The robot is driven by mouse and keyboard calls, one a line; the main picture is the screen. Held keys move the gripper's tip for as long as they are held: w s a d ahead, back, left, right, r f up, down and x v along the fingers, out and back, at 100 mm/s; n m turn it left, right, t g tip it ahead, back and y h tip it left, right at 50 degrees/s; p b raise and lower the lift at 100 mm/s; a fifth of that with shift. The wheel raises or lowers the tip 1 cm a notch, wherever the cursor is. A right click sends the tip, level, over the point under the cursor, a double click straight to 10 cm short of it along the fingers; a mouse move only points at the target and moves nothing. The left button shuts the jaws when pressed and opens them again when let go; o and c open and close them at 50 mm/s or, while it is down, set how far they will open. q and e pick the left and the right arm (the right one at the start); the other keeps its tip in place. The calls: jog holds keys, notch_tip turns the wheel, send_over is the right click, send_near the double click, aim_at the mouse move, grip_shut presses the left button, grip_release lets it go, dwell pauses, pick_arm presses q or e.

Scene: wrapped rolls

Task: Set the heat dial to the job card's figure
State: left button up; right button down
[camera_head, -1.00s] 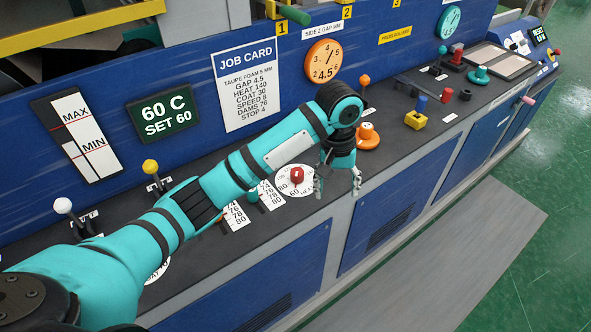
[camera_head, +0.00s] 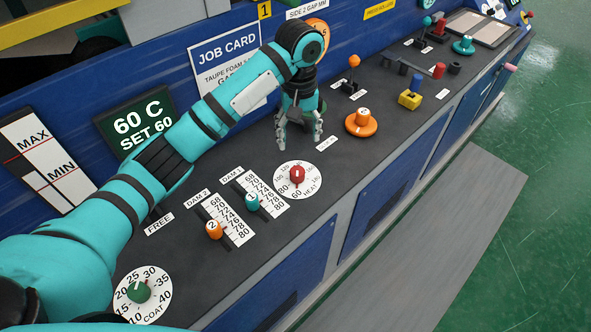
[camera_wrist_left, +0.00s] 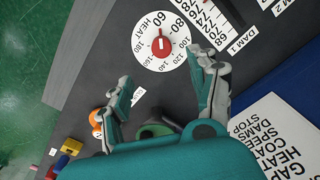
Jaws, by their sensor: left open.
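The heat dial (camera_head: 297,181) is a white numbered disc with a red knob (camera_head: 297,174) on the dark console. In the left wrist view the heat dial (camera_wrist_left: 142,42) shows fully, its knob (camera_wrist_left: 162,46) bearing a white mark. The display (camera_head: 138,124) reads 60 C, SET 60. The job card (camera_head: 213,52) on the blue panel is largely covered by my left arm; its heat line is hidden. My left gripper (camera_head: 300,143) points down, open and empty, just behind the dial in the head view. In the left wrist view its fingers (camera_wrist_left: 165,88) are apart, clear of the knob.
Two dam sliders, orange (camera_head: 214,230) and teal (camera_head: 252,202), stand left of the dial. The green coat dial (camera_head: 139,290) is nearer. An orange knob (camera_head: 361,123), an orange-topped lever (camera_head: 354,62) and a yellow block (camera_head: 410,98) stand to the right.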

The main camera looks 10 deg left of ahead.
pick_arm(q)
jog(key=p, duration=0.1)
send_over(298, 171)
notch_tip(298, 171, down, 6)
jog(key=shift+a+r, duration=0.1)
notch_tip(298, 171, down, 6)
jog(key=shift+f+p, duration=0.1)
jog(key=shift+p, duration=0.3)
jog(key=shift+f, duration=0.8)
pick_arm(e)
notch_tip(298, 171, up, 2)
jog(key=shift+r, duration=0.15)
pick_arm(q)
jog(key=shift+c, duration=0.2)
pick_arm(e)
jog(key=shift+d, duration=0.1)
pick_arm(q)
jog(key=c, duration=1.1)
pick_arm(e)
jog(key=shift+s+d, duration=0.1)
jog(key=shift+d, duration=0.1)
